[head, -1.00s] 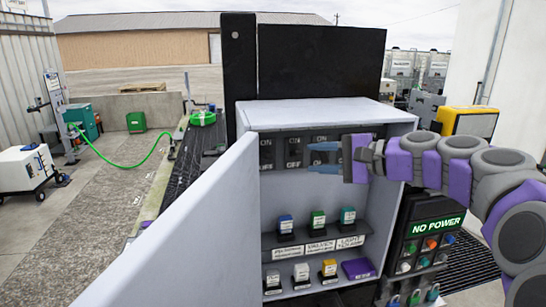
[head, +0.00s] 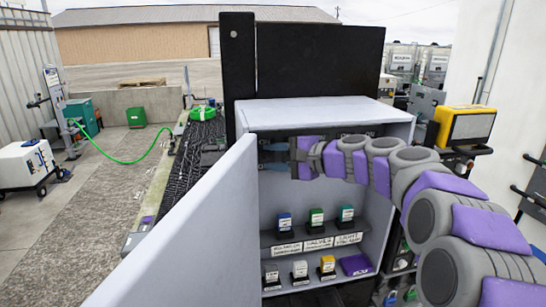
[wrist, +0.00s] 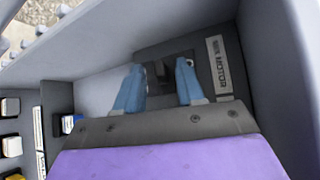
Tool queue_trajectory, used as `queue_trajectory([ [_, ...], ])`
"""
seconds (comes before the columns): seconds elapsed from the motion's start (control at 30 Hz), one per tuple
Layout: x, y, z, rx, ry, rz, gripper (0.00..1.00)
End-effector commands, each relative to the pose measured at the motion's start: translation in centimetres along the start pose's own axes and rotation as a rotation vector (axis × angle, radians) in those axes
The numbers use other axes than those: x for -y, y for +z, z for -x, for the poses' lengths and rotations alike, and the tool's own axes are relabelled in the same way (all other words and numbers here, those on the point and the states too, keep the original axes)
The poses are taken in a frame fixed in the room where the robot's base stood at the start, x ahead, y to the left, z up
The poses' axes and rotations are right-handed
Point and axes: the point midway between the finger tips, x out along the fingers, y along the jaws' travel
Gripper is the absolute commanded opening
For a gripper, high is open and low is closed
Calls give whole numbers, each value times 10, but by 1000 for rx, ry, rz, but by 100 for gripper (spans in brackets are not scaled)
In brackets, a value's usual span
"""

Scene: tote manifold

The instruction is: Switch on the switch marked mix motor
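The mix motor switch (wrist: 163,74) is a dark toggle on a dark plate inside the grey cabinet (head: 318,112). Its label, reading MIX MOTOR (wrist: 218,66), is beside it in the wrist view. My gripper (wrist: 160,72) is open, with one blue finger on each side of the toggle. I cannot tell whether the fingers touch it. In the head view my gripper (head: 274,157) is at the left end of the upper switch row, and my arm hides most of that row. The switch's on or off position is not clear.
The open cabinet door (head: 180,225) stands close on the left. Shelves below hold several small coloured blocks, including a green one (head: 316,218), and a purple piece (head: 355,265). A yellow-framed box (head: 464,127) is at the right.

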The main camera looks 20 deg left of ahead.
Motion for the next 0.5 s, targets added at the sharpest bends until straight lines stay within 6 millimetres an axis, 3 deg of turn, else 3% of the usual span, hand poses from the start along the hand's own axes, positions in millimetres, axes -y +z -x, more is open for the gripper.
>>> queue_trajectory([
  [0.07,0,0,-2,0,1,0,38],
  [0.4,-1,1,-7,0,5,0,6],
  [0.5,-1,1,-7,1,6,0,0],
])
